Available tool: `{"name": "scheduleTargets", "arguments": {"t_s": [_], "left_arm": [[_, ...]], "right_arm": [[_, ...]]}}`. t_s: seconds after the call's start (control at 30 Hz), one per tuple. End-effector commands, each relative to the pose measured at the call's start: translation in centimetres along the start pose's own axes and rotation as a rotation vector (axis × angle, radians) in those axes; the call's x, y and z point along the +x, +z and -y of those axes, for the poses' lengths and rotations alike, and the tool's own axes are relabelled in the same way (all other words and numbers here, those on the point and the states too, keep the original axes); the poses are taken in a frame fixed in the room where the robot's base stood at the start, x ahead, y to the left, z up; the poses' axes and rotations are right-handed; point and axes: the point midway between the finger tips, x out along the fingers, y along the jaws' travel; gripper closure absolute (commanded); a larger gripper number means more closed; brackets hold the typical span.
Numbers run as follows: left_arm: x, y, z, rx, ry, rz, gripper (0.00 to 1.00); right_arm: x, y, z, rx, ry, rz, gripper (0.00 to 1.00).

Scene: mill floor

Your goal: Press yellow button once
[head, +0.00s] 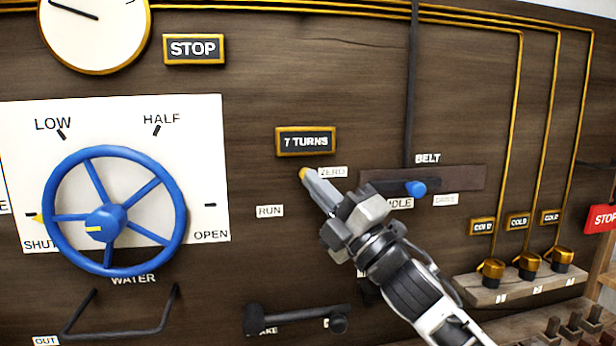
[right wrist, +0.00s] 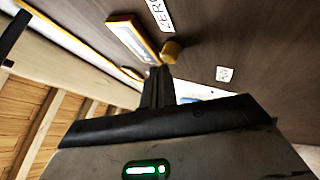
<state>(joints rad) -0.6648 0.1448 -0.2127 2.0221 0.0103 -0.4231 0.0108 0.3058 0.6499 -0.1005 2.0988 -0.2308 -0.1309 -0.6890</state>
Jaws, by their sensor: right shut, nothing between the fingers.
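The yellow button (head: 303,173) is a small knob on the dark wooden panel, below the "7 TURNS" plate and left of the "ZERO" label. In the right wrist view it shows as a short yellow cylinder (right wrist: 171,50) standing out from the panel. My right gripper (head: 312,179) is shut and empty, its fingertips at the button and partly covering it in the head view. In the right wrist view the closed fingers (right wrist: 159,72) end right by the button. I cannot tell whether they touch it. My left gripper is out of view.
The "7 TURNS" plate (head: 306,141) is just above. A blue handwheel (head: 162,245) stands out at left. A blue-knobbed belt lever (head: 416,188) is close to the right of my gripper. A dark lever (head: 296,316) is below, and brass knobs (head: 528,262) sit at far right.

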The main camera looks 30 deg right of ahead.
Motion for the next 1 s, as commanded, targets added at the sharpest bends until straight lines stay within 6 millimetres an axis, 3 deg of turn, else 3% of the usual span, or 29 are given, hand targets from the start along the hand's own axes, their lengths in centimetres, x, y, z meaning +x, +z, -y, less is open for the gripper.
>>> {"name": "scheduleTargets", "arguments": {"t_s": [1.0], "left_arm": [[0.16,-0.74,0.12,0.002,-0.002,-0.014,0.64]], "right_arm": [[0.67,0.46,0.48,0.0,0.0,0.0,1.0]]}}
